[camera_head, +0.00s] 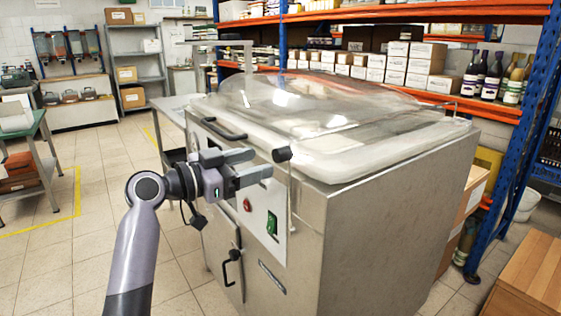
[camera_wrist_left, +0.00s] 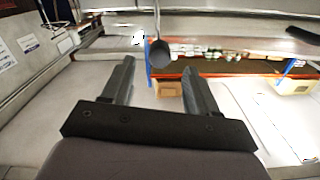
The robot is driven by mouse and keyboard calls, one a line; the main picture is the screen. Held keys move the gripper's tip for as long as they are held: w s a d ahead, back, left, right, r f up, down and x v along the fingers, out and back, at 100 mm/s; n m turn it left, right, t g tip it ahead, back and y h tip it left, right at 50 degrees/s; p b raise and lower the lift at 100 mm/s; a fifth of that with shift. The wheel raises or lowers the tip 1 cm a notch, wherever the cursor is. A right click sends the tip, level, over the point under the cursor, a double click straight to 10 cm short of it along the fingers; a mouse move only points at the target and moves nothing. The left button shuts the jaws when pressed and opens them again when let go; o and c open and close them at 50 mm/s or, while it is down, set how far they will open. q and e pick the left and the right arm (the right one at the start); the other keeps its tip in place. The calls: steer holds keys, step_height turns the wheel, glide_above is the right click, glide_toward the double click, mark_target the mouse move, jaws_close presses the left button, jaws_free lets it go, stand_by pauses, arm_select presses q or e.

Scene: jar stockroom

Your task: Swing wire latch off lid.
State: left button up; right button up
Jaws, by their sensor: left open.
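A steel chamber machine (camera_head: 385,235) with a clear domed lid (camera_head: 310,100) stands in front of me; the lid is down. A thin wire latch (camera_head: 291,195) with a black knob (camera_head: 282,154) is at the machine's front edge. The wire and knob (camera_wrist_left: 160,52) also show in the left wrist view, beyond and between the fingertips. My left gripper (camera_head: 262,163) is open and empty in front of the machine, with its fingers pointing toward the knob. In the wrist view the gripper (camera_wrist_left: 158,70) has a clear gap between its fingers. My right gripper is out of view.
A black handle (camera_head: 224,129) is on the lid's front edge, left of the knob. A green switch (camera_head: 272,223) and red button (camera_head: 247,205) are on the front below. Shelving (camera_head: 545,90) stands behind and right. A wooden crate (camera_head: 535,275) is at lower right.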

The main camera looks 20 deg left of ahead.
mark_target(276, 156)
arm_select(q)
steer(key=shift+w+d+r, duration=0.15)
steer(key=shift+w+r, duration=0.05)
steer(key=shift+r, duration=0.1)
steer(key=shift+p+x, duration=0.5)
steer(key=shift+x, duration=2.85)
steer(key=shift+f, duration=0.1)
jaws_close()
